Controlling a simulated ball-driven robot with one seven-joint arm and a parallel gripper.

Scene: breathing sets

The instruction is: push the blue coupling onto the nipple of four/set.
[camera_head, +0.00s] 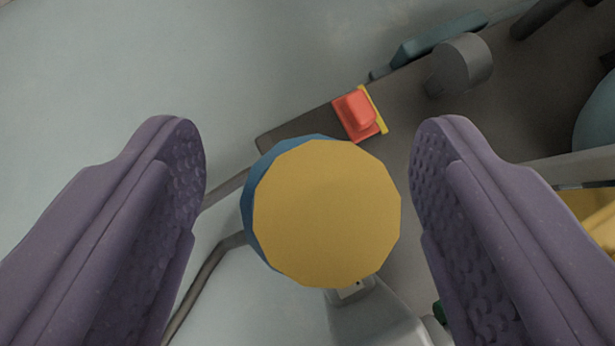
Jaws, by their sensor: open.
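My gripper (308,165) shows in the head camera view as two purple fingers with dimpled inner pads, spread wide apart. Between the fingers is a round part with a yellow, many-sided end face (327,213) turned toward the camera. A blue rim (250,205) shows behind the yellow face on its left and top; it may be the blue coupling. Neither finger appears to touch this part, and a gap shows on both sides. I cannot make out a nipple or a set label; anything behind the yellow face is hidden.
A dark grey plate (300,124) lies behind, bearing a red block with a yellow edge (357,114) and a grey cylinder (462,64). A grey bent tube (207,268) runs at lower left. A pale grey fitting (375,315) is below. Yellow parts (597,222) are at right. The upper left is clear.

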